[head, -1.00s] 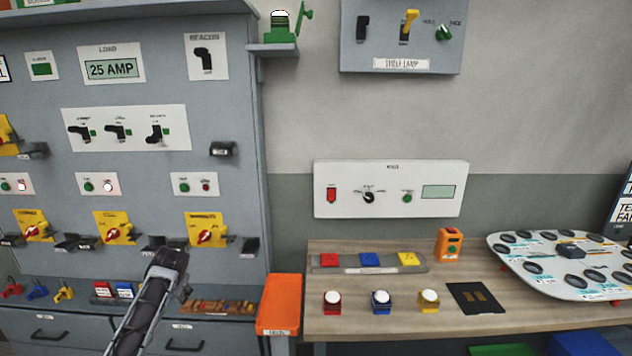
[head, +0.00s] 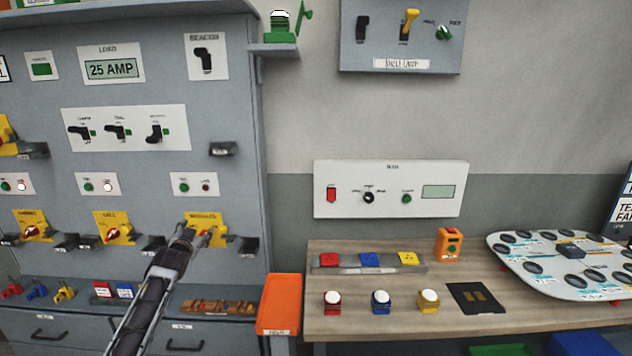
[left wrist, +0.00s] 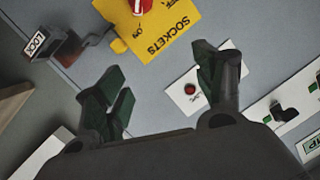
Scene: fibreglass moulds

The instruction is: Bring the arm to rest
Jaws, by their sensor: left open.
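My left gripper (head: 190,238) is in front of the grey panel (head: 170,22), by the rightmost yellow switch plate (head: 210,222). Its arm hides part of the panel's lower edge. In the left wrist view the left gripper (left wrist: 165,92) has its fingers spread wide with nothing between them. Beyond the fingertips the yellow plate marked SOCKETS (left wrist: 155,32) shows, with a red and white rotary knob (left wrist: 139,5) at the frame's top edge. A white plate with a red button (left wrist: 190,89) lies behind the right finger. My right gripper is not in view.
A dark holder marked LOCK (left wrist: 42,43) sticks out from the panel near the left finger. An orange bin (head: 280,305) stands right of the drawers. The wooden bench (head: 345,252) holds coloured blocks, buttons and a white board (head: 540,270).

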